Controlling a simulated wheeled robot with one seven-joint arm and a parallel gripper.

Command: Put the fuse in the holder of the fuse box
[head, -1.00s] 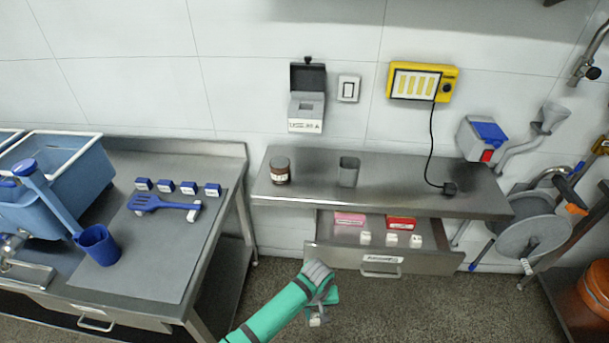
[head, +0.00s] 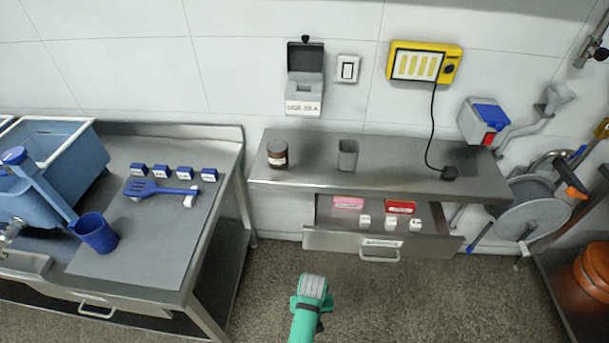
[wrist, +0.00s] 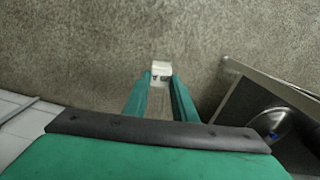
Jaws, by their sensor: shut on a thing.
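My gripper (wrist: 161,82) is shut on a small white fuse (wrist: 161,71), seen between the fingertips in the wrist view, with only floor beyond it. In the head view my teal gripper (head: 312,300) is over the floor in front of the open drawer, and the fuse is hidden there. The fuse box (head: 304,88) is on the wall above the bench, well apart from my gripper. Its dark lid is up and a printed label, too small to read surely, is on its front. The holder inside is not clear.
The open drawer (head: 352,242) holds a pink box (head: 348,202), a red box (head: 401,206) and several white blocks. On the bench (head: 310,179) stand a brown jar (head: 277,154) and a grey cup (head: 348,155). A yellow device (head: 425,63) hangs right of a wall switch (head: 348,69).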

